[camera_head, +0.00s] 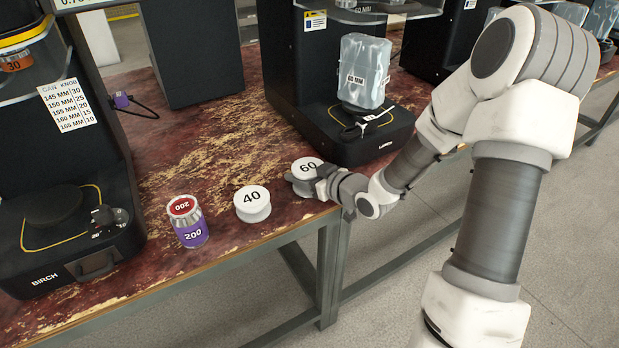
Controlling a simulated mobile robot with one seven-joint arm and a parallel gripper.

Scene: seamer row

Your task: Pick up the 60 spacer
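The 60 spacer (306,166) is a white spool-shaped disc with "60" on top, near the front edge of the worn red bench, in front of the LARCH machine. My gripper (308,182) is at its front right side, with its dark fingers against or very close to the spool. Part of the spacer's right side is hidden behind the gripper. I cannot tell whether the fingers are closed on it. The spacer looks upright and at bench height. The similar white 40 spacer (252,203) stands to its left, apart from the gripper.
A purple can marked 200 (189,222) stands left of the 40 spacer. The BIRCH machine (60,215) is at far left. The LARCH machine (345,140), holding a bagged item (364,70), stands behind my gripper. The bench front edge (230,252) is close.

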